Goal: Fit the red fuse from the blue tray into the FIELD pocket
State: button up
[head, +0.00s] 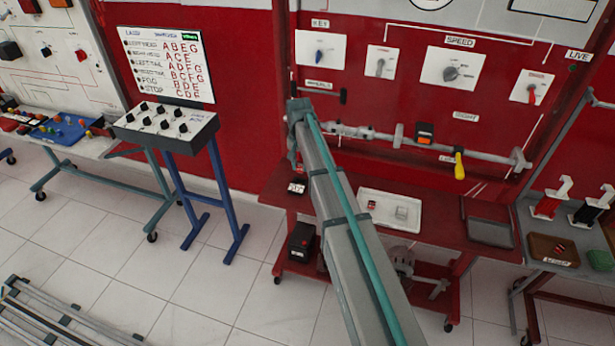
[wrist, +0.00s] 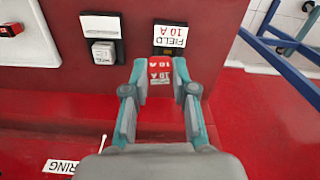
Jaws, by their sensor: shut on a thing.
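My gripper (wrist: 161,88) is shut on the red fuse (wrist: 158,69), which has white "10 A" marks and sits between the fingertips in the wrist view. The FIELD pocket (wrist: 168,50) is a dark block with a white "FIELD 10 A" label, just beyond the fuse and slightly right. The fuse appears close to the pocket's near edge; I cannot tell whether they touch. In the head view my arm hides most of the gripper. The blue tray (head: 62,128), with several coloured pieces, lies on the bench at far left.
A second labelled block (wrist: 103,45) with a pale insert stands left of the FIELD pocket in the wrist view. Beyond it is a white tray (wrist: 42,62) holding a red piece (wrist: 10,30). A red panel with knobs rises behind the red table (head: 345,240).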

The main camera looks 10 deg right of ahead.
aim_at(299, 171)
jog(key=shift+m, duration=0.6)
jog(key=shift+w+d+f+b, duration=0.1)
jog(key=shift+w+f+b, duration=0.3)
jog(key=shift+w+f, duration=0.65)
jog(key=shift+w+d+f+b, duration=0.1)
jog(key=shift+w+f+b, duration=0.4)
jog(key=shift+f, duration=1.1)
jog(key=shift+w+d+f+b, duration=0.1)
jog(key=shift+w+f+b, duration=0.25)
jog(key=shift+w+f, duration=0.7)
jog(key=shift+s+f+b, duration=0.2)
jog(key=shift+f, duration=0.55)
jog(key=shift+s+f+b, duration=0.15)
jog(key=shift+f, duration=0.6)
jog(key=o, duration=1.4)
jog(key=shift+c, duration=0.2)
jog(key=shift+r, duration=0.15)
notch_tip(299, 171, up, 8)
jog(key=p, duration=0.3)
jog(key=shift+p, duration=0.35)
